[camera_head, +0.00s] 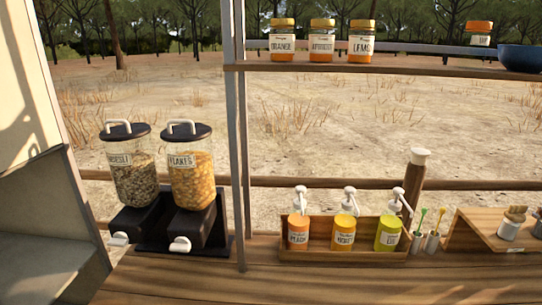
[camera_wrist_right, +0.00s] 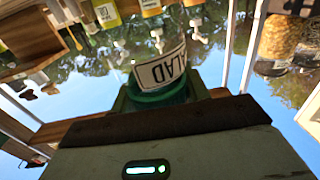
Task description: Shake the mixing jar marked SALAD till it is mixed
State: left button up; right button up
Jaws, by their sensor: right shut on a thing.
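My right gripper (camera_wrist_right: 160,97) is shut on the jar at the green part. The view is upside down, with sky around the jar, so the jar appears held up clear of the counter. The jar's contents cannot be made out. Neither gripper nor the jar shows in the head view, and my left gripper is in no view.
The wooden counter (camera_head: 300,285) has a clear front. On it stand two dispensers (camera_head: 190,182), a tray (camera_head: 340,256) of pump bottles and a wooden stand (camera_head: 480,237) at right. A shelf (camera_head: 400,70) above holds jars and a blue bowl (camera_head: 520,58).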

notch_tip(320, 180, up, 7)
jog(key=shift+f, duration=0.2)
notch_tip(320, 180, down, 6)
jog(key=shift+f, duration=0.25)
jog(key=shift+r, duration=3.3)
notch_tip(320, 180, down, 7)
jog(key=shift+r, duration=0.3)
jog(key=shift+r, duration=0.1)
